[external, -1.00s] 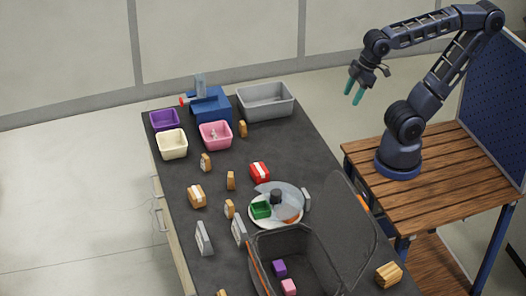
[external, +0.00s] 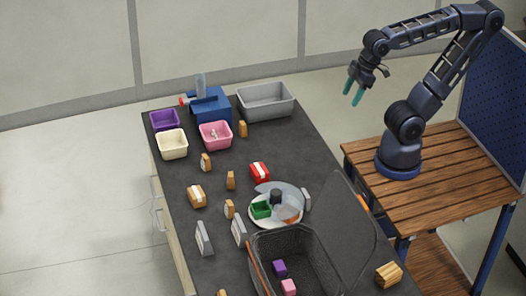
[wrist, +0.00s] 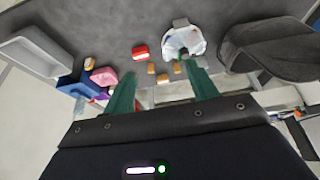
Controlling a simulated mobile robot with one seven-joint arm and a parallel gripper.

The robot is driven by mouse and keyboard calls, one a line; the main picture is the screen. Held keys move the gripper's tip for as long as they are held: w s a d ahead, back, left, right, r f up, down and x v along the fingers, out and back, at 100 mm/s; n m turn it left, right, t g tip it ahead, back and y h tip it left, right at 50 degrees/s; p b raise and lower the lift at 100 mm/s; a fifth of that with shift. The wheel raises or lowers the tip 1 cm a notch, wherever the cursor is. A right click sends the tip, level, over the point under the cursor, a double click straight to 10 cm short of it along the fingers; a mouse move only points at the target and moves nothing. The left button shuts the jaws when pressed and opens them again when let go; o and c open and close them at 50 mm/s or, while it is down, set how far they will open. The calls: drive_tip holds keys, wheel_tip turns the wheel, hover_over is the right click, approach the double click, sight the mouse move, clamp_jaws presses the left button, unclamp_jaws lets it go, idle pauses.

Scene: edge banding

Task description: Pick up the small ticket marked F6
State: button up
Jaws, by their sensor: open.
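Several small tan tickets or blocks stand on the dark table: one near the pink bin (external: 243,129), one further left (external: 206,162), one mid-table (external: 231,180) and one beside the round plate (external: 229,209). The marking F6 cannot be read on any of them, so I cannot tell which is the ticket. Some also show small in the wrist view (wrist: 151,69). My gripper (external: 353,93) is open and empty, high above the right side, well away from the tickets. Its green fingers (wrist: 157,75) spread apart in the wrist view.
A white round plate (external: 258,222) holds a green box (external: 261,210) under a partial clear cover. An open dark case (external: 262,236) with raised lid stands in front. Grey upright holders (external: 204,239), a red block (external: 260,172) and bins (external: 265,113) stand around.

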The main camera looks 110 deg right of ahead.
sight(232, 174)
drive_tip(key=w+d+f+m+t, duration=0.15)
drive_tip(key=w+f, duration=0.45)
drive_tip(key=w, duration=0.6)
drive_tip(key=w+d+f+t, duration=0.1)
drive_tip(key=w+f+t, duration=0.35)
drive_tip(key=w, duration=0.75)
drive_tip(key=w+d+f+h, duration=0.1)
drive_tip(key=w+d+f, duration=0.1)
drive_tip(key=f, duration=0.5)
drive_tip(key=w+d+f+m+t+h, duration=0.1)
drive_tip(key=w+d+f, duration=0.1)
drive_tip(key=w+f, duration=0.2)
drive_tip(key=w+d+f+t+h, duration=0.1)
drive_tip(key=w+d+f, duration=0.1)
drive_tip(key=f, duration=0.8)
drive_tip(key=shift+w+m, duration=0.25)
drive_tip(key=shift+w, duration=0.6)
drive_tip(key=shift+t+h, duration=0.3)
drive_tip(key=x, duration=1)
drive_tip(key=shift+w+d+f, duration=0.1)
drive_tip(key=shift+w+d, duration=0.15)
drive_tip(key=c, duration=1.1)
